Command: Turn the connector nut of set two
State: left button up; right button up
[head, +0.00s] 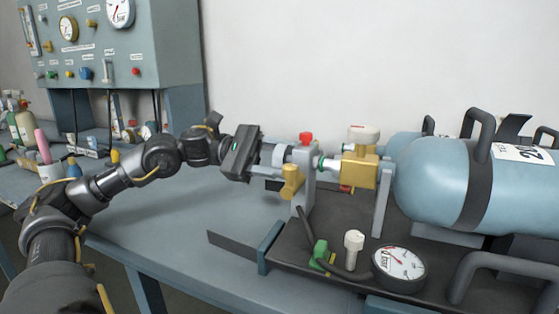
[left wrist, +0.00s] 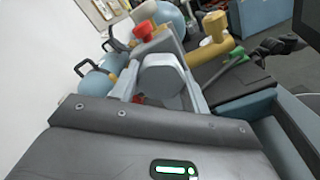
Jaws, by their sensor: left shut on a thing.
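My left gripper (head: 277,160) comes in from the left and is shut on the connector nut (left wrist: 163,76), a light grey round part at the left end of the valve assembly. The fingers lie around the nut, which is partly hidden in the head view. A grey bracket (head: 305,178) with a red knob (head: 306,138) stands just right of it. A brass valve block (head: 359,170) with a white cap joins the bracket to the light blue cylinder (head: 440,175). The cylinder carries a white label, partly cut off. My right gripper is not in view.
A dark tray (head: 290,244) holds the set, with a pressure gauge (head: 399,264), a white knob (head: 354,242) and a green fitting (head: 320,252) near its front. A gauge panel (head: 120,50) and bottles stand at the left. The blue-grey tabletop (head: 170,220) left of the tray is clear.

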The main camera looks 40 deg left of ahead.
pick_arm(q)
jog(key=shift+f+m, duration=0.1)
jog(key=shift+m, duration=0.9)
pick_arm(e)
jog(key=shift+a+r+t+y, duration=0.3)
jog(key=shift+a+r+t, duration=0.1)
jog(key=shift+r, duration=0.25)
pick_arm(q)
jog(key=o, duration=1)
